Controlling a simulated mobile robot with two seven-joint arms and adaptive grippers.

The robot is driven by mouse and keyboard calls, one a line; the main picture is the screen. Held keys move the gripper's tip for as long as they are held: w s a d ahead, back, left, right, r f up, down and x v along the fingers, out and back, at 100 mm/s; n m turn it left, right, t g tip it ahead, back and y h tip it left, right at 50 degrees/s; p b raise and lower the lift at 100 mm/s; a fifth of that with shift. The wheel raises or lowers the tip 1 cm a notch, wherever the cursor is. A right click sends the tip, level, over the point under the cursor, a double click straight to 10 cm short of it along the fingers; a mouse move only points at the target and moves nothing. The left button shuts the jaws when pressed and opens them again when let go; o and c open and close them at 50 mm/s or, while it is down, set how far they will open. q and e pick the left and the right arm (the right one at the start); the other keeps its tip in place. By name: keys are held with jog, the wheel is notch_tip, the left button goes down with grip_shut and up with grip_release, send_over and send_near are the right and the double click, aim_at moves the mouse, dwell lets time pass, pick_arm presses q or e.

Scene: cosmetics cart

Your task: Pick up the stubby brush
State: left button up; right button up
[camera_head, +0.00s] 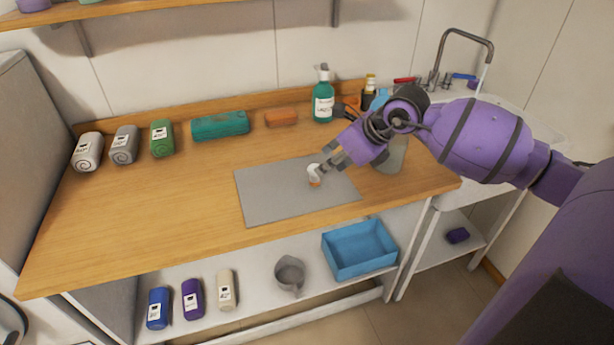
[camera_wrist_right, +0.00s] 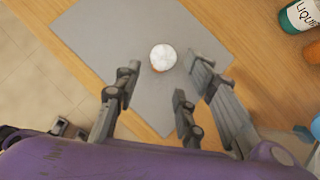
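The stubby brush (camera_head: 314,177) appears to be the small item with a white top and an orange-brown lower part. It stands on the grey mat (camera_head: 265,200) on the wooden counter. In the right wrist view the brush (camera_wrist_right: 163,57) shows from above as a round white top. My right gripper (camera_head: 325,166) is just above and beside it; its fingertips (camera_wrist_right: 162,78) are spread apart and empty, with the brush a little beyond them. Whether a finger touches the brush I cannot tell. My left gripper is not in view.
A green liquid bottle (camera_head: 323,103), an orange block (camera_head: 281,118) and a teal roll (camera_head: 220,126) stand along the back. Several labelled rolls (camera_head: 124,146) are at left. A blue bin (camera_head: 359,250) is on the lower shelf. The counter left of the mat is clear.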

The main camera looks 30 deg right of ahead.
aim_at(317, 179)
jog(key=x, duration=0.6)
jog(key=shift+w+f, duration=0.1)
jog(key=shift+f, duration=0.25)
grip_shut()
